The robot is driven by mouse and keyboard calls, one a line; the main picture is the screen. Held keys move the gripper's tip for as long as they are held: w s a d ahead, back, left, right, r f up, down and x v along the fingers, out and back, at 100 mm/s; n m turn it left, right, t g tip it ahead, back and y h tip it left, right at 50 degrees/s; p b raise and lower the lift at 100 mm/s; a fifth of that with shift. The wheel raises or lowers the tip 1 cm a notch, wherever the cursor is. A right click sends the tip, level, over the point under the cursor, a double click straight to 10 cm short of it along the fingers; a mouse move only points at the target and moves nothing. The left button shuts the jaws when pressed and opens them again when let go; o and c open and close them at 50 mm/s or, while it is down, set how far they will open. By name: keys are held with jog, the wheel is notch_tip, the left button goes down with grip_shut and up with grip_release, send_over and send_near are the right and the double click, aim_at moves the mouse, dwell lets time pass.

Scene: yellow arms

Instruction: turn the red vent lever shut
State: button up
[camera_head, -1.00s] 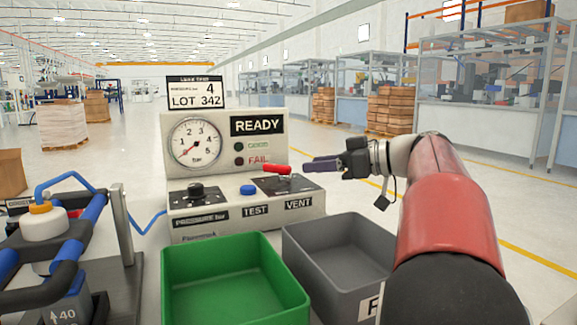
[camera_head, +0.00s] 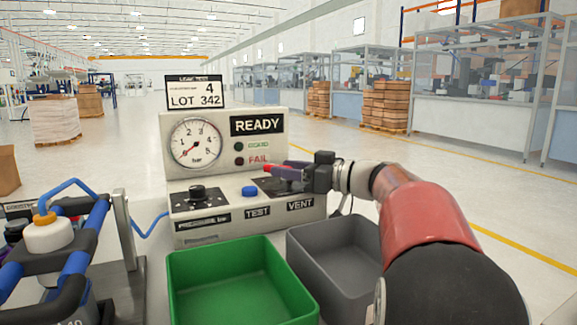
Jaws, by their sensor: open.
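The red vent lever (camera_head: 271,168) sits on the right part of the leak-test box (camera_head: 183,225), above the VENT label. Only its red end shows clearly; the rest is hidden behind my fingers.
A blue TEST button (camera_head: 249,191) and a black pressure knob (camera_head: 197,193) lie left of the lever. A green bin (camera_head: 238,290) and a grey bin (camera_head: 335,250) stand in front of the box. A blue-handled fixture (camera_head: 85,260) is at left.

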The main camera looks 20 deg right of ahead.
jog(key=shift+w+a, duration=0.1)
jog(key=shift+w, duration=0.1)
jog(key=shift+c, duration=0.4)
grip_shut()
jog(key=shift+f+n+g+y+b, duration=0.15)
jog(key=shift+n+g+y+b, duration=0.15)
jog(key=shift+b, duration=0.25)
jog(key=shift+n+g+y+b, duration=0.3)
jog(key=shift+n+g+y, duration=0.1)
jog(key=shift+y, duration=0.1)
jog(key=shift+o, duration=0.4)
grip_release()
